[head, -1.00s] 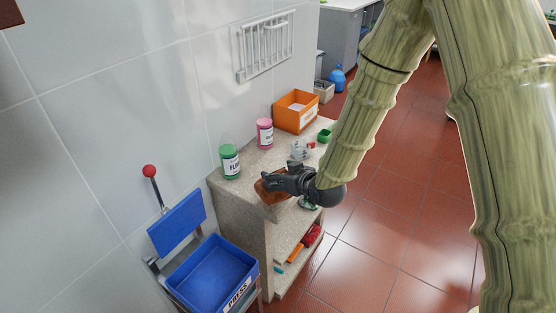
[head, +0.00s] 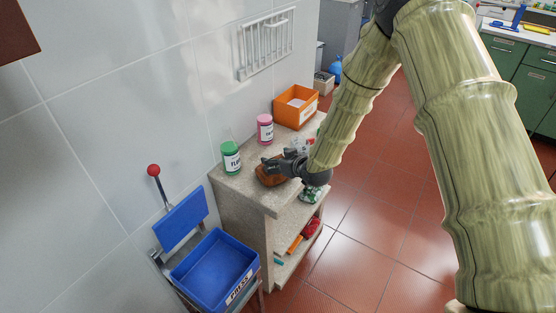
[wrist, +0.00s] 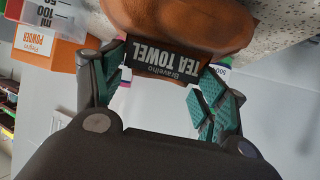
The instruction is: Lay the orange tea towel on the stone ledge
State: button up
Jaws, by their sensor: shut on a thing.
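The orange-brown tea towel (head: 270,176) is a rounded bundle over the front part of the stone ledge (head: 244,192), a speckled grey top. In the wrist view the towel (wrist: 185,18) carries a dark "TEA TOWEL" label. My gripper (head: 270,163) is shut on the towel. Its teal finger pads show on both sides of the label in the wrist view (wrist: 160,85). The towel lies low over the ledge; whether its underside touches the stone I cannot tell. My gripper hides part of it.
A green-capped bottle (head: 230,158) stands close left of the towel. A pink bottle (head: 265,130) and an orange box (head: 296,106) stand farther back. A blue press tray (head: 215,262) is below, in front. The ledge's front left corner is bare.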

jog(key=shift+f, duration=0.3)
jog(key=shift+f, duration=0.1)
jog(key=shift+f, duration=0.15)
jog(key=o, duration=1.5)
jog(key=shift+r, duration=0.3)
jog(key=shift+s+d, duration=0.2)
jog(key=shift+s, duration=0.05)
jog(key=b+v, duration=0.2)
jog(key=v, duration=0.9)
jog(key=shift+s+d+r+b, duration=0.1)
jog(key=shift+s+r+b, duration=0.05)
jog(key=shift+b, duration=0.2)
